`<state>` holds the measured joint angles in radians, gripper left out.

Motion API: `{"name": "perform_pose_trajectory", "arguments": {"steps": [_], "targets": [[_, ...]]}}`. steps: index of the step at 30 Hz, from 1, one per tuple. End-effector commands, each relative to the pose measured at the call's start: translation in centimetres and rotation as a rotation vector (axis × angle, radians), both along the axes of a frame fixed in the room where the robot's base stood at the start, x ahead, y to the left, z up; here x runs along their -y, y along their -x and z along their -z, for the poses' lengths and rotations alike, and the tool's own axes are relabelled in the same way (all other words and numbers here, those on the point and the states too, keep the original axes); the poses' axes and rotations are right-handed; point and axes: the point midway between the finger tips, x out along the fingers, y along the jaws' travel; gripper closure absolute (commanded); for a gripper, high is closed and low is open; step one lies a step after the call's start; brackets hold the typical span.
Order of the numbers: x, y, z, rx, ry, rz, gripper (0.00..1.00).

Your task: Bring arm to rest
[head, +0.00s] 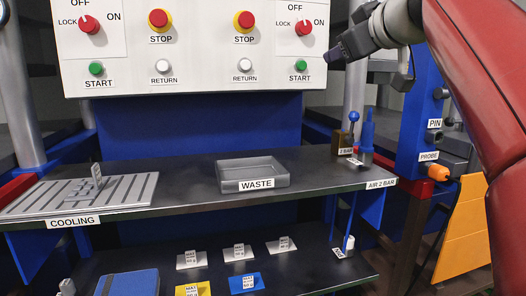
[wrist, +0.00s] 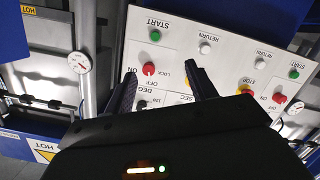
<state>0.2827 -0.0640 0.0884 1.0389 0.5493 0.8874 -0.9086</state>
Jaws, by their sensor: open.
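My gripper (head: 336,52) is at the upper right in the head view, beside the right end of the white control panel (head: 205,85). It is raised well above the shelf. In the wrist view my gripper (wrist: 160,84) points at the panel, which appears upside down, and its two dark fingers stand apart with nothing between them. My red arm link fills the right side of the head view. Part of the panel is hidden behind my gripper in the wrist view.
A grey WASTE tray (head: 282,176) and a COOLING rack (head: 125,194) stand on the upper shelf. A blue air tool (head: 367,130) stands at its right end. Labelled plates (head: 245,283) lie on the lower shelf. A blue post with an orange probe (head: 438,172) stands at right.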

Motion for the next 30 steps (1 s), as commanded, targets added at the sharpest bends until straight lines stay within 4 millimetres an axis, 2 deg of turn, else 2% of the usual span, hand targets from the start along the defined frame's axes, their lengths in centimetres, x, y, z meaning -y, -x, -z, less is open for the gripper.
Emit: {"name": "perform_pose_trajectory", "arguments": {"steps": [5,8,14,18,21,25,27,30], "targets": [[-0.9,1.9,5.0,-0.148,-0.065,0.043,0.44],[-1.4,3.9,9.4,-0.263,-0.114,0.086,0.44],[-1.8,10.4,21.3,-0.527,-0.208,0.217,0.44],[-1.6,16.1,30.0,-0.693,-0.251,0.321,0.44],[-1.2,19.8,35.4,-0.786,-0.267,0.389,0.44],[-0.8,23.3,40.3,-0.865,-0.276,0.454,0.44],[-0.6,24.5,41.9,-0.891,-0.28,0.476,0.44],[-0.5,25.3,43.1,-0.908,-0.279,0.492,0.44]]}}
